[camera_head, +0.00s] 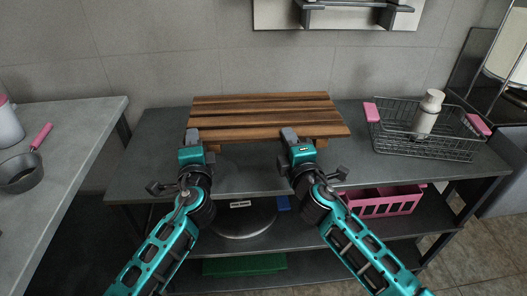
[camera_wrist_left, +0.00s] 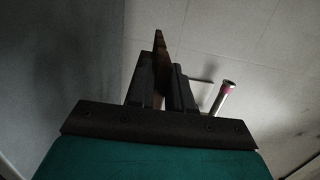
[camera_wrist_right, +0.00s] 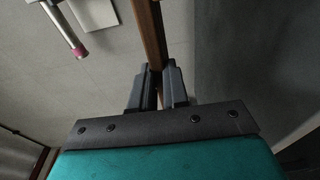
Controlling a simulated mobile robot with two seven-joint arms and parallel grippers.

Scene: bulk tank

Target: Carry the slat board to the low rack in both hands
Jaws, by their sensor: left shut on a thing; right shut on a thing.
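The slat board (camera_head: 262,117) is brown wood with several slats. It shows in the head view over the back of the grey rack's top (camera_head: 150,165); I cannot tell whether it touches that top. My left gripper (camera_head: 192,140) is shut on its near edge toward the left. My right gripper (camera_head: 290,138) is shut on the same edge right of the middle. In the left wrist view the board (camera_wrist_left: 159,50) shows edge-on between the fingers (camera_wrist_left: 160,85). In the right wrist view the board (camera_wrist_right: 151,35) also stands between the fingers (camera_wrist_right: 156,90).
A wire basket (camera_head: 430,148) with pink handles holds a white bottle (camera_head: 427,112) at right on the rack top. A pink crate (camera_head: 385,201) and a round dark item (camera_head: 240,222) are on the shelf below. A grey counter (camera_head: 65,180) with a pan (camera_head: 20,172) stands left.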

